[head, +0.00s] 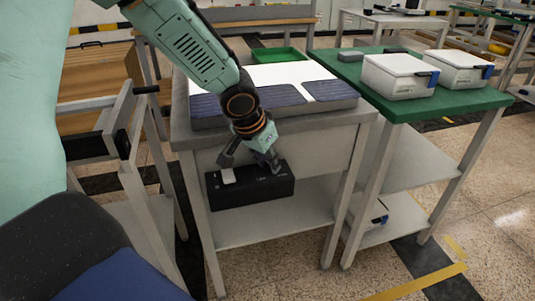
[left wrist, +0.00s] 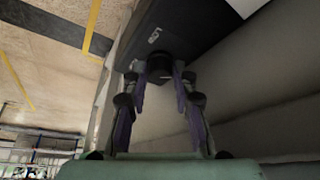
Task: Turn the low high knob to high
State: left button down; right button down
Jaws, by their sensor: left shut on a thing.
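A black control box (head: 262,190) is mounted on the front of the grey layup table, below its top. My left gripper (head: 250,166) reaches down to the box from above. In the left wrist view, its two fingers are closed on both sides of a dark round knob (left wrist: 160,66) on the box face (left wrist: 188,28). In the head view the knob is hidden by the gripper, and the knob's setting cannot be told. My right gripper is in neither view.
The layup table (head: 179,110) carries dark blue sheets (head: 272,96) and a white sheet. A green table (head: 414,107) with white lidded boxes (head: 394,78) stands close on the right. A wooden cabinet (head: 95,72) stands at the left. Floor is open at front right.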

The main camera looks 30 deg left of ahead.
pick_arm(q)
jog(key=shift+f+m, duration=0.1)
jog(key=shift+m, duration=0.2)
dwell(0.4)
jog(key=c, duration=1.3)
grip_release()
jog(key=shift+c, duration=0.2)
jog(key=v, duration=1.2)
jog(key=shift+a, duration=0.2)
jog(key=shift+o, duration=0.4)
jog(key=shift+w, duration=0.15)
